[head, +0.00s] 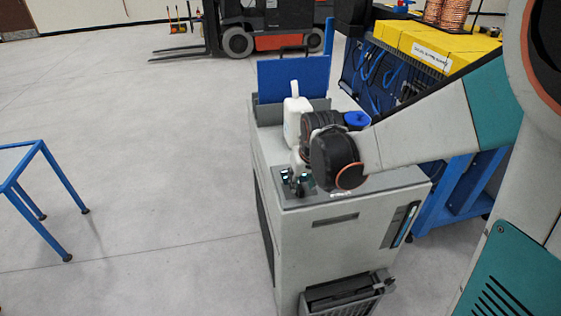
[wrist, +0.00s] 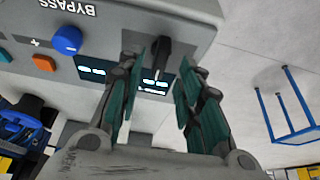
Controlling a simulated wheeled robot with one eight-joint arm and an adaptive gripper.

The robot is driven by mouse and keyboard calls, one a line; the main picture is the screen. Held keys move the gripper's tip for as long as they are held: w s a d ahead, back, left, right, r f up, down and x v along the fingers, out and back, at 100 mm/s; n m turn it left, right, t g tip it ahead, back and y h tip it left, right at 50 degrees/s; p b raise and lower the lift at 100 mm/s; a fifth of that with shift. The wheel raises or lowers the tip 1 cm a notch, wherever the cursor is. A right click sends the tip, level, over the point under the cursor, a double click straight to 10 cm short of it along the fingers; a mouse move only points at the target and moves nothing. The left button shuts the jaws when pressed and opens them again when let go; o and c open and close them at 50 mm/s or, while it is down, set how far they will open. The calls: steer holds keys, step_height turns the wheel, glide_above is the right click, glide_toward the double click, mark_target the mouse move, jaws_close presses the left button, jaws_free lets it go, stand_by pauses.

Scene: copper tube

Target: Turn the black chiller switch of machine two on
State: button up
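The black switch (wrist: 161,53) is a dark handle on the sloping grey panel. In the wrist view it lies just beyond and between my fingertips, its long side roughly up and down in the picture. My gripper (wrist: 160,66) is open, with one teal-padded finger on each side of the switch; I cannot tell whether either touches it. In the head view my gripper (head: 294,182) is low over the front left of the grey machine's top (head: 305,225). My arm and wrist hide part of the panel, and the switch cannot be made out there.
A blue knob (wrist: 67,39) and an orange button (wrist: 44,62) sit left of the switch, near lettering reading BYPASS. A white jug (head: 294,118) stands on the machine behind my wrist. A blue cart (head: 466,190) is at right. Floor at left is clear up to a blue-framed table (head: 35,180).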

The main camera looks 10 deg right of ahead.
mark_target(300, 186)
steer(key=shift+b+x, duration=0.45)
steer(key=shift+x, duration=1.3)
jaws_close()
